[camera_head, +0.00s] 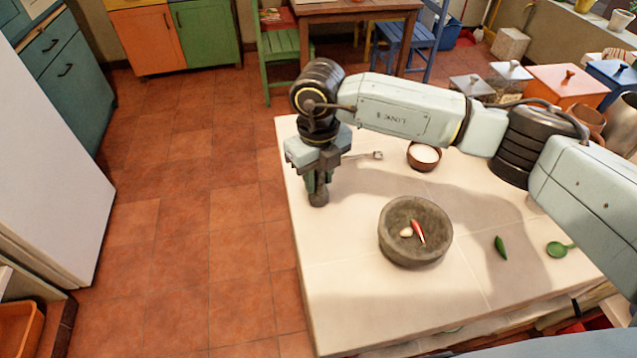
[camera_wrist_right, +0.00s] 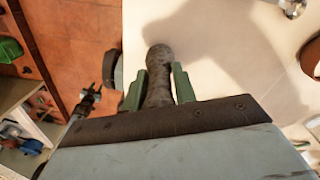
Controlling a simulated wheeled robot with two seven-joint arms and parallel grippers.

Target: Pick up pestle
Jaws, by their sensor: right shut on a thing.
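The pestle (camera_head: 318,193) is a dark grey stone piece at the left edge of the pale worktop in the head view. My right gripper (camera_head: 316,176) is above it, pointing down, with its fingers around the pestle's upper part. In the right wrist view the pestle (camera_wrist_right: 158,75) stands between the two green fingers of the right gripper (camera_wrist_right: 159,86), which are shut on it. The pestle looks roughly upright. I cannot tell whether its lower end touches the worktop. My left gripper is not in view.
On the worktop (camera_head: 345,300) stands a stone mortar (camera_head: 388,245) holding a red chili (camera_head: 417,232) and a pale clove. Canisters (camera_head: 567,85) stand at the back right.

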